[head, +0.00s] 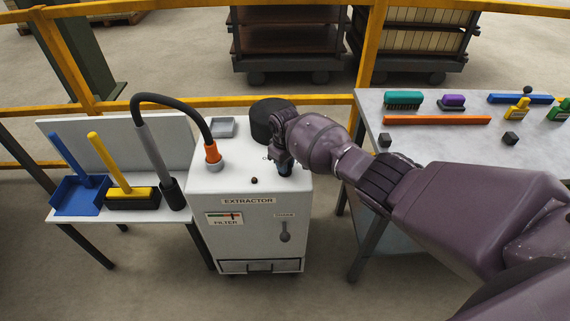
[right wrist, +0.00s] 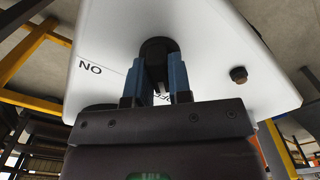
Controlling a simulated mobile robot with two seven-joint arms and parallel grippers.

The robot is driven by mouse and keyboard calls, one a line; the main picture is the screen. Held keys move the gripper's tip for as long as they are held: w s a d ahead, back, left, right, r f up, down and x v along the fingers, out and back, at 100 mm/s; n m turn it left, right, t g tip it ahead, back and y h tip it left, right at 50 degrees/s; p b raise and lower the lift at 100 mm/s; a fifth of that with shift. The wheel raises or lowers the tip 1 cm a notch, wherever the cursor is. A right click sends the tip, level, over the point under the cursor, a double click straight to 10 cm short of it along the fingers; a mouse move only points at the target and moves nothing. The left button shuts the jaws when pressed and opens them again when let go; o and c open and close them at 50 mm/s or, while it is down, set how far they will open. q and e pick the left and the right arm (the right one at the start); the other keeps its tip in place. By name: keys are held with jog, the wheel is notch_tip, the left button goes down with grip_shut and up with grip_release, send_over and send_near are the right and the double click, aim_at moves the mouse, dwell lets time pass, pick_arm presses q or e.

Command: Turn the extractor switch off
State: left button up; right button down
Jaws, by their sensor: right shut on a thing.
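The extractor (head: 210,182) is a white cabinet with an EXTRACTOR label on its front; its top also fills much of the right wrist view (right wrist: 210,45). The extractor switch (right wrist: 158,47) is a dark round knob on that top. My right gripper (head: 285,168) comes down onto the top near its right side. In the right wrist view its blue fingers (right wrist: 157,78) are shut on the switch, one on each side. An ON mark (right wrist: 90,69) shows to the left; another mark is partly hidden between the fingers. The knob's exact setting is unclear. My left gripper is not in view.
A black hose with an orange cuff (head: 212,153) rises from the extractor's top. A small dark knob (head: 254,181) and a black cylinder (head: 262,122) are close to my gripper. Side tables with brushes (head: 130,190) and tools (head: 437,120) flank the extractor.

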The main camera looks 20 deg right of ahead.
jog(key=c, duration=1)
grip_release()
jog(key=shift+c, duration=0.2)
jog(key=shift+r, duration=0.55)
notch_tip(320, 180, up, 8)
jog(key=p, duration=0.2)
jog(key=shift+r+p, duration=0.15)
jog(key=shift+p, duration=0.25)
jog(key=shift+r, duration=0.7)
